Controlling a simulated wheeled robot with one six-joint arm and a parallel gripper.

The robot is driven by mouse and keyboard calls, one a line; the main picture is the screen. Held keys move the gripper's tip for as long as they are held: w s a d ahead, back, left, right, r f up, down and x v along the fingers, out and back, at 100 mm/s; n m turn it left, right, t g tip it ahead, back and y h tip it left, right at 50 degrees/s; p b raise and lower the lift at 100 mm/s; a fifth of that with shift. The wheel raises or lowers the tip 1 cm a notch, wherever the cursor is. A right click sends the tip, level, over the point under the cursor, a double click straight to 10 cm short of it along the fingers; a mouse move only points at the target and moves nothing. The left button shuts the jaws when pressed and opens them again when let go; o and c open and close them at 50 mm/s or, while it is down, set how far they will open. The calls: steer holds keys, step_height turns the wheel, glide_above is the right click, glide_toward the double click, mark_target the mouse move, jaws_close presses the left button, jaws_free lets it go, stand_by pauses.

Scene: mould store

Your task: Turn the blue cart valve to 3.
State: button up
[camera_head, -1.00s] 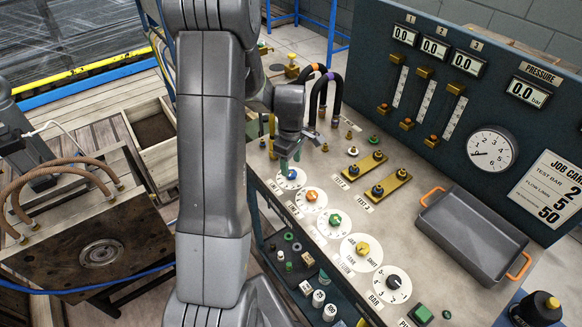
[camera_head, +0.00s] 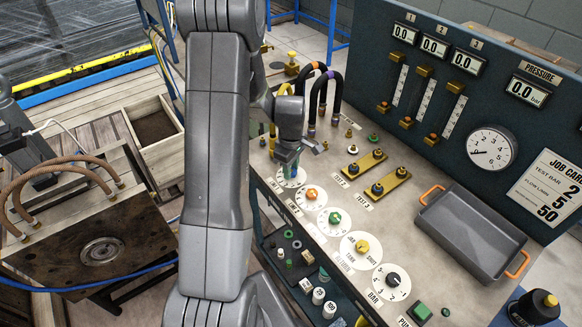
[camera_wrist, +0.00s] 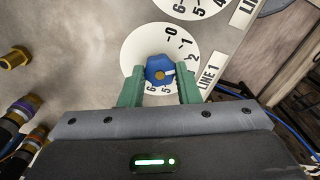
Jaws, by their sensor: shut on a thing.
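The blue valve (camera_wrist: 160,71) is a knob on a white numbered dial (camera_wrist: 137,48) marked LINE 1. My gripper (camera_wrist: 159,86) is shut on the blue valve, with one green finger on each side of it. The knob's white pointer faces right in the wrist view, just past the 2. In the head view my gripper (camera_head: 288,168) reaches down over the blue valve's dial (camera_head: 293,184) and mostly hides the knob.
An orange valve (camera_head: 311,193), a green valve (camera_head: 335,217), a yellow valve (camera_head: 362,247) and a black selector (camera_head: 393,280) follow along the bench. Black hoses (camera_head: 322,95) rise close behind my gripper. A grey tray (camera_head: 470,236) stands at the right.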

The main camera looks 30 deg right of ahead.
steer(key=m+b, duration=0.2)
steer(key=shift+f+m, duration=0.1)
steer(key=shift+m, duration=0.2)
steer(key=shift+m+b, duration=0.65)
steer(key=shift+m, duration=0.95)
steer(key=o, duration=1)
steer(key=shift+c, duration=0.2)
step_height(320, 180, up, 14)
steer(key=b, duration=0.1)
